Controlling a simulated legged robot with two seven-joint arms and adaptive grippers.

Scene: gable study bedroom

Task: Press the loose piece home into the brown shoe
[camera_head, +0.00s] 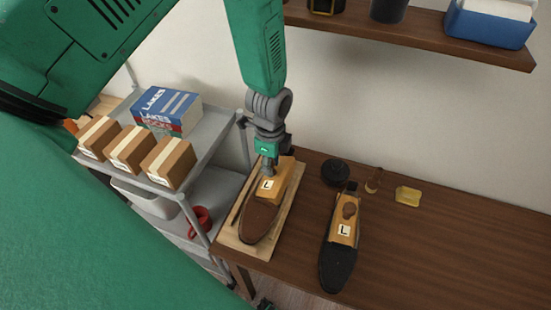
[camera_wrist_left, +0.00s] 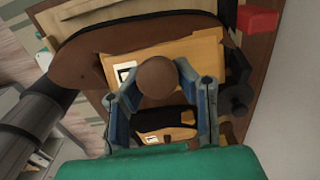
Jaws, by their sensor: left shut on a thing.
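The brown shoe (camera_head: 262,218) lies on a pale wooden board (camera_head: 285,212) at the table's left end, toe towards the front edge. The loose piece, a light wooden insert (camera_head: 278,179) marked L, sits in its opening; in the wrist view the insert (camera_wrist_left: 190,52) lies along the shoe (camera_wrist_left: 90,60). My left gripper (camera_head: 268,170) is above it, shut on its round brown knob (camera_wrist_left: 158,78). I cannot tell how deep the insert sits. My right gripper is not in view.
A black shoe (camera_head: 337,265) with a similar knobbed insert (camera_head: 345,229) stands to the right. Beyond are a black round tin (camera_head: 335,172), a small brush (camera_head: 373,180) and a yellow item (camera_head: 408,196). A grey cart (camera_head: 215,150) with boxes is left. The table's right side is clear.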

